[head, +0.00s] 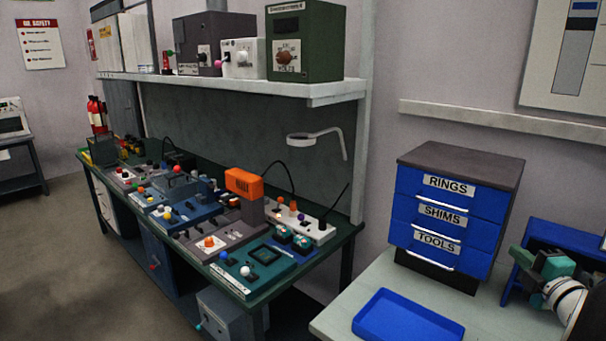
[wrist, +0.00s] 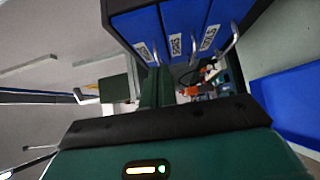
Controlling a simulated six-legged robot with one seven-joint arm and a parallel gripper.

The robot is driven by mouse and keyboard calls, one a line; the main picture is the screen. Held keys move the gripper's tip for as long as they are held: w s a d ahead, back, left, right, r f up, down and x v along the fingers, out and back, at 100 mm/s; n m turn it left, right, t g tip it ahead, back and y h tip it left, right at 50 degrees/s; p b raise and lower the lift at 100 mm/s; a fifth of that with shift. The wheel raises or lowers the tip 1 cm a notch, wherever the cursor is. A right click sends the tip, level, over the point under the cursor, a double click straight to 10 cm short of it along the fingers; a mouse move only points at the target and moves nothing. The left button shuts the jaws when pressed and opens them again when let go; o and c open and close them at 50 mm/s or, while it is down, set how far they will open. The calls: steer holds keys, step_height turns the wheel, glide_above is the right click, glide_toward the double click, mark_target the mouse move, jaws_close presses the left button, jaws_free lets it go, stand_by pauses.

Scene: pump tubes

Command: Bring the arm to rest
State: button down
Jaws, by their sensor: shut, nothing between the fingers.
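My gripper (head: 522,257) is at the right edge of the head view, above the pale bench and just right of the blue drawer cabinet (head: 440,215). My white and teal wrist shows behind it. In the wrist view, the gripper's dark green fingers (wrist: 157,88) are together and empty, past the black edge of its housing. The cabinet also shows there, turned on its side, at the top (wrist: 175,30). The cabinet's three drawers read RINGS, SHIMS and TOOLS and look closed. Part of my arm is cut off by the frame.
A blue tray (head: 408,318) lies on the pale bench (head: 340,312) in front of the cabinet. A blue stand (head: 565,236) is close behind my gripper. The green workbench (head: 345,237) to the left holds several devices, under a shelf (head: 335,92). The floor at far left is clear.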

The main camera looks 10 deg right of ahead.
steer(key=w+a+r+m+g+h, duration=0.2)
steer(key=a+m, duration=0.4)
steer(key=a, duration=0.2)
steer(key=w+a+r+m+g+h, duration=0.1)
steer(key=a+r+m+g+h, duration=0.15)
steer(key=a+m, duration=0.4)
steer(key=s+a+f+m+g+y, duration=0.1)
steer(key=s+a+f+g+y, duration=0.1)
steer(key=s+a, duration=0.3)
steer(key=s+a+f+m+g+y, duration=0.1)
steer(key=s+a+f+g+y, duration=0.1)
steer(key=a, duration=1)
steer(key=s+a+f+m+g+y, duration=0.2)
steer(key=s+a+f, duration=0.3)
steer(key=s+a, duration=0.4)
steer(key=shift+g+y, duration=0.35)
steer(key=shift+g, duration=0.5)
steer(key=shift+s+a, duration=0.1)
steer(key=shift+a, duration=0.05)
